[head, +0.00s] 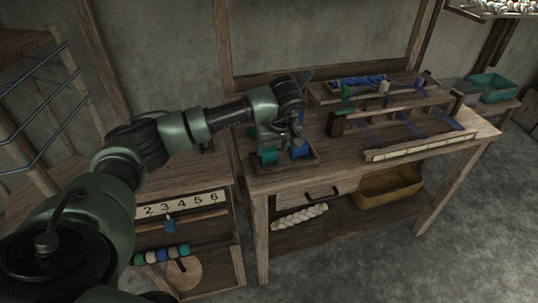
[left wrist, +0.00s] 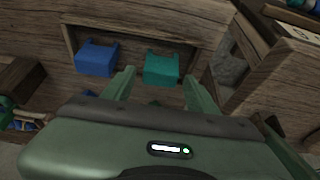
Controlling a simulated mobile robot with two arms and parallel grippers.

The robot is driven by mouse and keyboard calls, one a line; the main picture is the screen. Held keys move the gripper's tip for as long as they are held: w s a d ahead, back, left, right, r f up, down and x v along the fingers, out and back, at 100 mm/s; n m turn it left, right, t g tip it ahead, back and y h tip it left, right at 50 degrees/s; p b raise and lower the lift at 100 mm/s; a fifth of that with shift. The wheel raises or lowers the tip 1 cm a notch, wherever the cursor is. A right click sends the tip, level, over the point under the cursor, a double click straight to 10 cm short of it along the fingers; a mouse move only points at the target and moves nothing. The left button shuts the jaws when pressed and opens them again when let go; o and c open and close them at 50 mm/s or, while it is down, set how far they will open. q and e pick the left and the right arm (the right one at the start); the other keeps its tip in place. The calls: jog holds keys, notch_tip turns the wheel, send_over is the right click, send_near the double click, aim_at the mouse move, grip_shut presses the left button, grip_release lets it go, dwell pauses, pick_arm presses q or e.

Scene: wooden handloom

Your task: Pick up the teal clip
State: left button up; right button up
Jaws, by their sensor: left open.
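The teal clip (head: 268,157) sits in a shallow wooden tray (head: 312,162) at the table's left front corner. It also shows in the left wrist view (left wrist: 161,68). A blue clip (head: 300,150) sits beside it in the same tray and is left of it in the left wrist view (left wrist: 97,59). My left gripper (left wrist: 159,80) is open and empty, pointing down over the tray. In the wrist view its fingertips lie either side of the teal clip; I cannot tell if they touch it. My right gripper is not in view.
On the table (head: 255,182), a wooden frame (head: 395,108) with blue threads stands to the right. A low cabinet with a number strip (head: 180,205) and several coloured spools (head: 163,255) is at left. A teal bin (head: 493,88) stands far right.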

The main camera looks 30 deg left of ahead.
aim_at(270, 151)
pick_arm(q)
jog(key=p+x, duration=0.1)
jog(key=x, duration=0.5)
jog(key=shift+w+a+f, duration=0.1)
jog(key=shift+a+f, duration=0.15)
jog(key=c, duration=1.1)
jog(key=shift+r, duration=0.15)
